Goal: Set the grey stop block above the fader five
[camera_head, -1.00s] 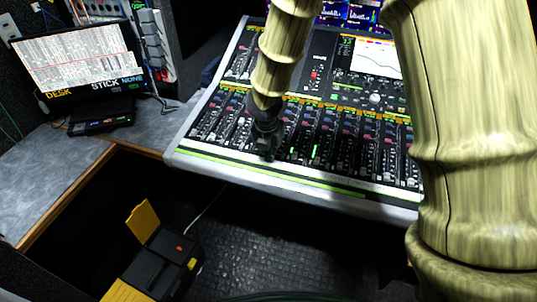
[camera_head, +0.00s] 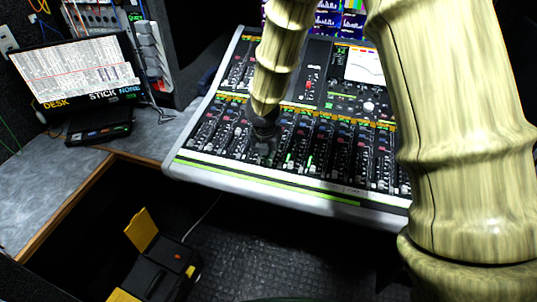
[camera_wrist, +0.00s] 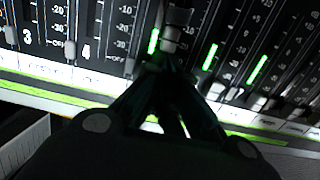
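My gripper (camera_head: 263,148) points down at the lower fader rows of the mixing console (camera_head: 270,183). In the wrist view its two dark fingers (camera_wrist: 168,72) converge just below a pale, fader-cap-like piece (camera_wrist: 170,40). I cannot tell which piece is the stop block. The fingertips are dark, and whether they grip anything is unclear. In the head view my gripper hides this spot.
Other fader caps (camera_wrist: 216,90) stand close on the right, beside lit green meters (camera_wrist: 209,57). A laptop-like screen (camera_head: 75,70) stands on the grey desk at left. An open black and yellow case (camera_head: 160,268) is on the floor.

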